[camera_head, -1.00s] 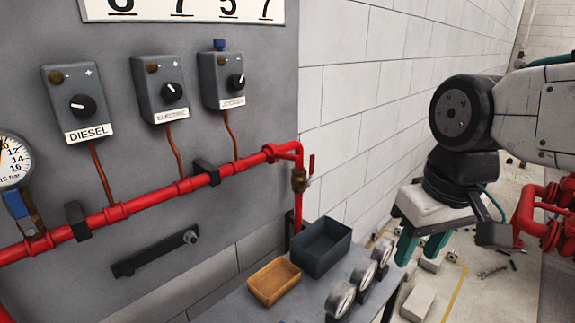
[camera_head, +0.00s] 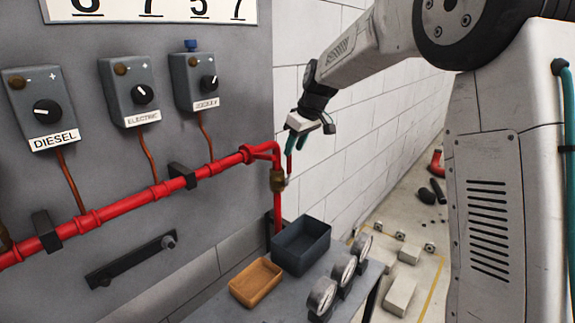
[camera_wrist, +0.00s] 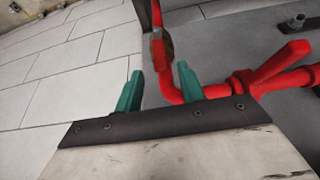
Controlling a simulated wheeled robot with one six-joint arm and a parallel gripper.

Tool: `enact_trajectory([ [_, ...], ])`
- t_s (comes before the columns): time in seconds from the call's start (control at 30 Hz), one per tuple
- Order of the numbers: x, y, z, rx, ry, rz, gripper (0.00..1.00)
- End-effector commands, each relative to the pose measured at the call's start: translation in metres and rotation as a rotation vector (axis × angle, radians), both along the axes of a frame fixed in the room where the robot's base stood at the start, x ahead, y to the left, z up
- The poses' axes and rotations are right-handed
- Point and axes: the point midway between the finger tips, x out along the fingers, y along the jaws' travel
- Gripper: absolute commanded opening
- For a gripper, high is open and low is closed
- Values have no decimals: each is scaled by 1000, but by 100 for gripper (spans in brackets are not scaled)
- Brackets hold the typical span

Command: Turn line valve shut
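The line valve (camera_head: 278,180) is a small brass body on the red pipe's downward leg, right of the panel, with a red lever (camera_head: 289,166) standing roughly upright beside it. In the wrist view the brass body (camera_wrist: 166,43) shows at top centre, beyond the fingers. My gripper (camera_head: 297,143) has two teal fingers pointing down, close to the lever's upper end. The wrist view shows my gripper (camera_wrist: 158,75) open, its fingers apart with nothing held between them. I cannot tell whether a finger touches the lever.
The red pipe (camera_head: 130,202) runs along the grey panel (camera_head: 100,180), below several control boxes. A dark bin (camera_head: 301,248) and an orange tray (camera_head: 256,282) sit on the bench below the valve, beside three gauges (camera_head: 322,297). The white block wall (camera_head: 375,130) stands behind my gripper.

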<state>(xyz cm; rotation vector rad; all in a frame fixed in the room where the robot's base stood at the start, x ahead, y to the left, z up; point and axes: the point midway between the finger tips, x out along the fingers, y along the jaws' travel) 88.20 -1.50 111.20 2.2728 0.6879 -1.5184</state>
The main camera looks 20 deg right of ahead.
Motion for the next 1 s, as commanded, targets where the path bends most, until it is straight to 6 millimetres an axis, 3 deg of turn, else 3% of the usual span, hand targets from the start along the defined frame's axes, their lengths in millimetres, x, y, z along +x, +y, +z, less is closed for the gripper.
enact_trajectory([
  [0.5,23,15,-65,0,1,2,39],
  [0.87,25,16,-71,0,0,1,39],
  [1.0,25,16,-71,0,0,1,3],
])
